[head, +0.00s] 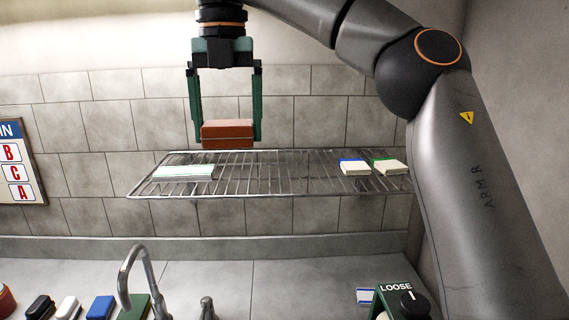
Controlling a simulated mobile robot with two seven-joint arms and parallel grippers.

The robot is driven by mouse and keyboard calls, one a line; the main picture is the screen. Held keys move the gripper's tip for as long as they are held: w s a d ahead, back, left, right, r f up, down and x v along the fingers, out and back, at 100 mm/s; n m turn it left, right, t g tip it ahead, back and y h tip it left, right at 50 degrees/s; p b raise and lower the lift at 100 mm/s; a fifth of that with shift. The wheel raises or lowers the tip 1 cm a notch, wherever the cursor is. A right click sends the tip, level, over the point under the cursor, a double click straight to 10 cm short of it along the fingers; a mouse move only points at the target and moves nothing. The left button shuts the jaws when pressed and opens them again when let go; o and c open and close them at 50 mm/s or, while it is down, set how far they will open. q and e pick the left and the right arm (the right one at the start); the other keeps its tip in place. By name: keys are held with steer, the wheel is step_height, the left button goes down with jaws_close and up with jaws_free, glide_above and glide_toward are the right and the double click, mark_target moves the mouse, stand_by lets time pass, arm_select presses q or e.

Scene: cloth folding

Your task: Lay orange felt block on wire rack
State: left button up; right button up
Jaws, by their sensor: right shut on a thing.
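The orange felt block (228,130) is a reddish-orange block held level between the fingers of my right gripper (227,136). The gripper points straight down and is shut on the block's two ends. The block is over the left half of the wire rack (262,180), close to its back edge in the picture. I cannot tell whether the block touches the rack wires. My left gripper is not in view.
The rack's middle is bare. Below are a faucet (133,275), several blocks on the counter, and a knob unit marked LOOSE (396,288).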

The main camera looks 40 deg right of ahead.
steer(key=shift+d+r, duration=0.1)
steer(key=shift+d, duration=0.2)
steer(key=w+d+f, duration=0.2)
steer(key=d+f, duration=0.3)
steer(key=d, duration=0.4)
glide_above(281, 186)
steer(key=f, duration=0.3)
steer(key=shift+s+a+f, duration=0.1)
steer(key=shift+a+f, duration=0.25)
steer(key=shift+f, duration=0.05)
steer(key=shift+d+f, duration=0.35)
steer(key=shift+f, duration=1.65)
steer(key=o, duration=0.8)
steer(key=shift+f, duration=0.1)
steer(key=shift+o, duration=0.2)
